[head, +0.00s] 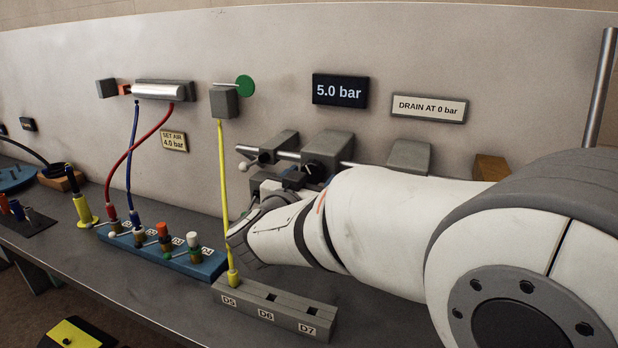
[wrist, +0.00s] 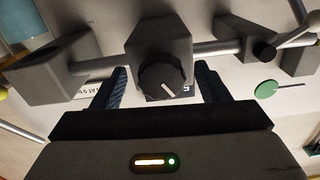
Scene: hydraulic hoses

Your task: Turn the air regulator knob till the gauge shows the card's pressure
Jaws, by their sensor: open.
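The card (head: 173,140) on the wall reads "SET AIR 4.0 bar". The dark gauge display (head: 340,90) reads 5.0 bar. In the wrist view the regulator knob (wrist: 163,83) is round and black with a white pointer line, on the front of a grey regulator block (wrist: 160,40). My gripper (wrist: 161,85) is open, with one finger on each side of the knob. Gaps show between fingers and knob, and I cannot tell whether the tips reach its depth.
A horizontal pipe (head: 287,154) with a lever runs into the regulator block. A "DRAIN AT 0 bar" sign (head: 430,107) hangs to the right. A yellow hose (head: 224,190) hangs just left of my gripper. The blue manifold (head: 192,262) and grey D5–D7 block (head: 275,308) stand below.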

